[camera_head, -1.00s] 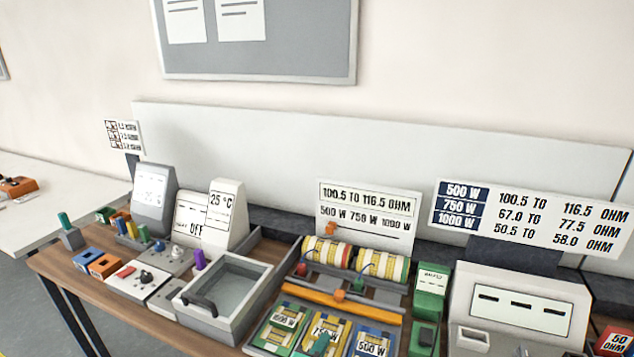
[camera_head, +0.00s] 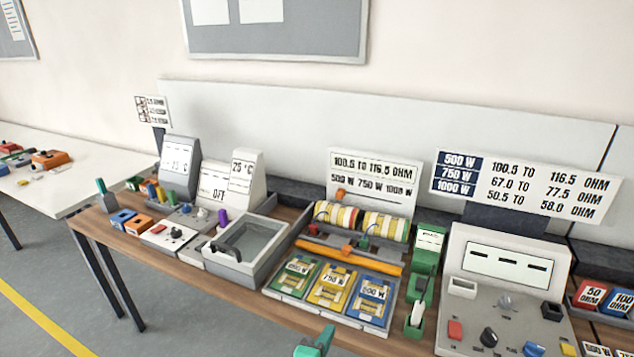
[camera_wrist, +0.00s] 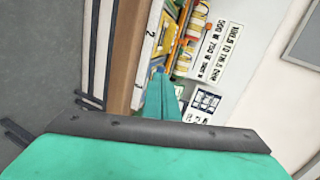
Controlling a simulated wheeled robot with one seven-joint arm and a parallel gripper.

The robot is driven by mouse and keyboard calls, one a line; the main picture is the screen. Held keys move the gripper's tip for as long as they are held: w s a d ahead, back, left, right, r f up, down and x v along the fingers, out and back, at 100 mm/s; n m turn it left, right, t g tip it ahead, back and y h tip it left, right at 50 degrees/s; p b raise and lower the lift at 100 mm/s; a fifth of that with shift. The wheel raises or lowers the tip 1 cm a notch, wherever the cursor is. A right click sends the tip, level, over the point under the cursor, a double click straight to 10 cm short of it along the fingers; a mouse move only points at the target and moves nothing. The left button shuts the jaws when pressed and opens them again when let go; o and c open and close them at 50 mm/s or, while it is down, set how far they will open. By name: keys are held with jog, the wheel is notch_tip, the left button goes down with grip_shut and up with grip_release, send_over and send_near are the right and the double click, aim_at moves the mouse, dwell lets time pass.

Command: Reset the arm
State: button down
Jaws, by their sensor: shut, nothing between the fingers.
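My gripper (camera_wrist: 160,75) shows in the wrist view as teal fingers closed together, with nothing held between them. Its teal body and a dark bar fill the bottom of that view. The fingers point at the workbench, which appears turned sideways. In the head view a teal part of my gripper (camera_head: 315,343) shows at the bottom edge, in front of the bench and below the tray of colored cards (camera_head: 283,297). The rest of my arm is out of the head view.
A white side table (camera_head: 85,180) stands left. Open floor (camera_head: 60,260) lies in front.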

jog(key=s+a+f+n+y, duration=0.1)
jog(key=s+f+n+y, duration=0.1)
jog(key=s+f+n, duration=0.55)
jog(key=s+a+f+n+y, duration=0.15)
jog(key=s+f+n, duration=0.25)
jog(key=s, duration=0.6)
jog(key=s+r+n+t+y, duration=0.1)
jog(key=s+n, duration=0.3)
jog(key=s, duration=0.6)
jog(key=s+r+n+t, duration=0.1)
jog(key=s+r+n, duration=0.3)
jog(key=s, duration=0.6)
jog(key=shift+s+n+y, duration=0.35)
jog(key=shift+s+n, duration=0.05)
jog(key=shift+n, duration=0.35)
